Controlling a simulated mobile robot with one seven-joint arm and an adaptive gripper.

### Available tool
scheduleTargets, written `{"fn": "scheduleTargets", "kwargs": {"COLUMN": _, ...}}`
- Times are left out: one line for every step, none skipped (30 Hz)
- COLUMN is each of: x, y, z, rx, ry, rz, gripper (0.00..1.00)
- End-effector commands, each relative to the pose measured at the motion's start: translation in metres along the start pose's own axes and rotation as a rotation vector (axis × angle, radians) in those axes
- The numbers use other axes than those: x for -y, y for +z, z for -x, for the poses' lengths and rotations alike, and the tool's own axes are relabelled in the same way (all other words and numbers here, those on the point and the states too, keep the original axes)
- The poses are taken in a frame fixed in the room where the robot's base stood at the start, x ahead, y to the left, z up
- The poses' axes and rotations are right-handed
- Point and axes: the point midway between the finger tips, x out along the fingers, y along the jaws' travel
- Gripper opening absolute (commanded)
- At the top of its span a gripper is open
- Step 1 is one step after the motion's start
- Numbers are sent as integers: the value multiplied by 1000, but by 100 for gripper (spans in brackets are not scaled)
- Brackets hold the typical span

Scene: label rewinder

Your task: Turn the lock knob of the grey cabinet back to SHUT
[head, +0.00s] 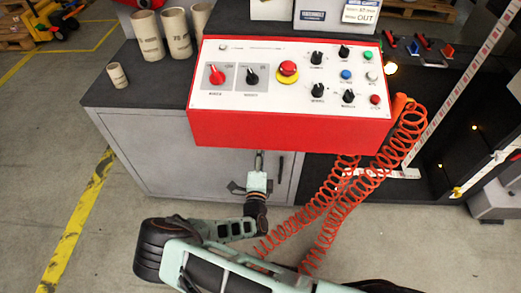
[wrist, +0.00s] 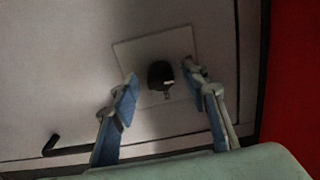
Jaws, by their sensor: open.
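The lock knob (wrist: 160,74) is black and sits on a pale square plate (wrist: 126,55) on the cabinet front in the wrist view. A small light mark shows at its lower end; I cannot read a SHUT label. My gripper (wrist: 160,77) is open, with one blue-padded finger left of the knob and one right of it. Gaps show on both sides, and I see no contact. In the head view the grey cabinet (head: 155,150) stands under a dark top, and my gripper (head: 258,180) is at its front. The knob cannot be made out there.
A red control box (head: 290,128) overhangs the cabinet front just above my gripper. Orange coiled cables (head: 335,205) hang to the right of my arm. A black handle (wrist: 65,145) is at lower left in the wrist view. Cardboard tubes (head: 148,35) stand on top.

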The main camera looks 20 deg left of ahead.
Motion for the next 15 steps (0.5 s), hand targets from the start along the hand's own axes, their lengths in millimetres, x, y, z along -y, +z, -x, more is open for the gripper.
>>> {"fn": "scheduleTargets", "kwargs": {"x": 0, "y": 1, "z": 7, "rx": 2, "ry": 2, "rz": 0, "gripper": 41}}
{"fn": "scheduleTargets", "kwargs": {"x": 0, "y": 2, "z": 12, "rx": 3, "ry": 2, "rz": 0, "gripper": 41}}
{"fn": "scheduleTargets", "kwargs": {"x": 0, "y": 2, "z": 19, "rx": 3, "ry": 2, "rz": 1, "gripper": 41}}
{"fn": "scheduleTargets", "kwargs": {"x": 0, "y": 1, "z": 25, "rx": 2, "ry": 2, "rz": 1, "gripper": 41}}
{"fn": "scheduleTargets", "kwargs": {"x": 0, "y": 1, "z": 32, "rx": 2, "ry": 3, "rz": 1, "gripper": 41}}
{"fn": "scheduleTargets", "kwargs": {"x": 0, "y": 2, "z": 41, "rx": 4, "ry": 2, "rz": 0, "gripper": 41}}
{"fn": "scheduleTargets", "kwargs": {"x": -1, "y": 1, "z": 48, "rx": 2, "ry": 3, "rz": 1, "gripper": 41}}
{"fn": "scheduleTargets", "kwargs": {"x": 0, "y": 1, "z": 54, "rx": 2, "ry": 3, "rz": 1, "gripper": 41}}
{"fn": "scheduleTargets", "kwargs": {"x": 0, "y": 1, "z": 63, "rx": 4, "ry": 2, "rz": 1, "gripper": 41}}
{"fn": "scheduleTargets", "kwargs": {"x": 0, "y": 1, "z": 69, "rx": 2, "ry": 2, "rz": 1, "gripper": 41}}
{"fn": "scheduleTargets", "kwargs": {"x": 0, "y": 1, "z": 75, "rx": 2, "ry": 2, "rz": 0, "gripper": 41}}
{"fn": "scheduleTargets", "kwargs": {"x": 0, "y": 1, "z": 83, "rx": 3, "ry": 2, "rz": 1, "gripper": 41}}
{"fn": "scheduleTargets", "kwargs": {"x": 0, "y": 1, "z": 88, "rx": 3, "ry": 2, "rz": 2, "gripper": 41}}
{"fn": "scheduleTargets", "kwargs": {"x": 0, "y": 1, "z": 92, "rx": 2, "ry": 1, "rz": 1, "gripper": 41}}
{"fn": "scheduleTargets", "kwargs": {"x": 0, "y": 1, "z": 98, "rx": 2, "ry": 2, "rz": 0, "gripper": 41}}
